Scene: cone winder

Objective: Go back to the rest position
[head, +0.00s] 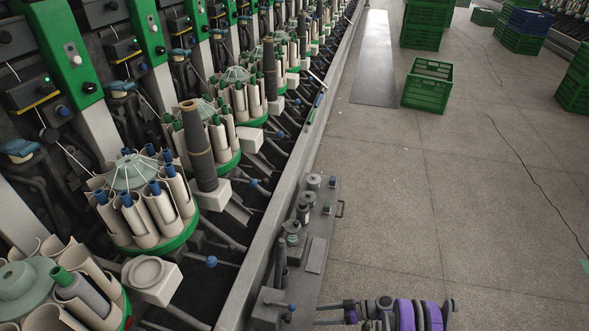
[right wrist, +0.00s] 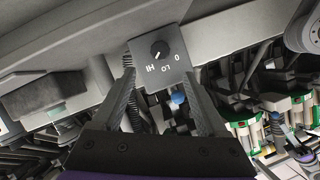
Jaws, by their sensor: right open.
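My right gripper (head: 318,314) is at the bottom of the head view, beside the grey machine rail, its fingers pointing left. It is open and holds nothing. In the right wrist view its two dark ridged fingers (right wrist: 160,78) stand wide apart. Beyond their tips is a grey box with a black rotary knob (right wrist: 160,50) and the marks HI, LO and 0. The fingers look clear of the knob, though the exact distance is hard to tell. My left gripper is not in view.
The cone winder's row of green-rimmed bobbin magazines (head: 134,197) fills the left. A dark cone (head: 197,150) stands among them. A narrow fixture plate (head: 316,254) lies along the rail (head: 262,262). A green crate (head: 428,86) sits on the floor; the floor (head: 420,210) right of the rail is mostly clear.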

